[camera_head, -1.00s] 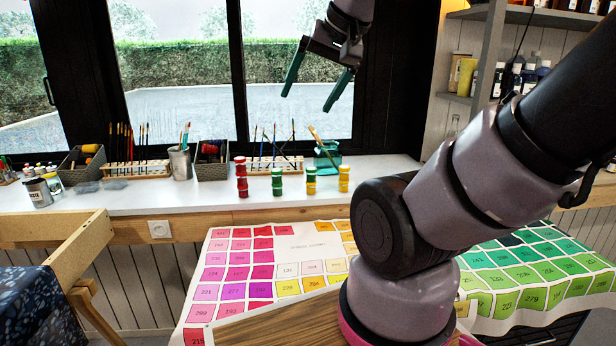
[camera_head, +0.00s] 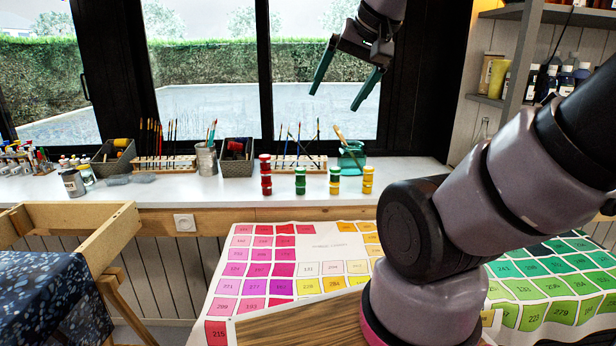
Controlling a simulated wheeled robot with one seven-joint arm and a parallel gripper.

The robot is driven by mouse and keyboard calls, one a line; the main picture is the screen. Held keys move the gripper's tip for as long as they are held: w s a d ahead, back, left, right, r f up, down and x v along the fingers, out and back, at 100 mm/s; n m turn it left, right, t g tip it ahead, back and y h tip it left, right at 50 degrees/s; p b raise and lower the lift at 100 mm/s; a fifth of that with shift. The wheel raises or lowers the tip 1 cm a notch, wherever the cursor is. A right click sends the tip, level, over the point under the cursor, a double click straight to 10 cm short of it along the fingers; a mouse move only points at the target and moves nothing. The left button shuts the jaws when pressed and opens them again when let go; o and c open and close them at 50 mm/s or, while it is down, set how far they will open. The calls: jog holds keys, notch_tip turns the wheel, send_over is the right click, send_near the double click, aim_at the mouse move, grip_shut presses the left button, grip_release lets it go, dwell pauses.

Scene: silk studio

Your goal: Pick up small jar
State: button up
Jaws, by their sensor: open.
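Several small jars stand in short stacks along the front of the white counter (camera_head: 230,192). They are a red stack (camera_head: 266,175), a green stack (camera_head: 300,181), a stack with green and yellow (camera_head: 335,181) and a yellow stack (camera_head: 367,180). I cannot tell which jar the task means. My gripper (camera_head: 338,94) is open and empty. It hangs in front of the window, above the counter and well clear of the jars, its two green fingers spread and angled down to the left.
Brush racks (camera_head: 164,164), a metal brush pot (camera_head: 206,159), grey baskets (camera_head: 115,157) and a teal jar with a brush (camera_head: 352,157) stand behind or beside the stacks. A colour-chart cloth (camera_head: 322,250) lies below in front. A wooden frame (camera_head: 112,236) is at left.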

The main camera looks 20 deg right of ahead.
jog(key=w+d, duration=0.4)
jog(key=w, duration=0.9)
jog(key=g+h, duration=0.2)
jog(key=h, duration=0.1)
send_over(335, 169)
jog(key=s+a, duration=0.5)
jog(key=s, duration=0.3)
notch_tip(335, 169, down, 18)
jog(key=shift+n+g, duration=0.4)
jog(key=shift+g, duration=0.1)
jog(key=d+x, duration=0.1)
jog(key=x, duration=0.4)
jog(key=d+x, duration=0.1)
jog(key=x, duration=0.4)
jog(key=d+x, duration=0.1)
jog(key=x, duration=0.5)
jog(key=shift+w+d+r, duration=0.15)
jog(key=shift+w+d, duration=0.05)
jog(key=shift+d, duration=0.1)
jog(key=shift+x, duration=3.1)
jog(key=shift+a, duration=0.15)
jog(key=shift+c, duration=0.4)
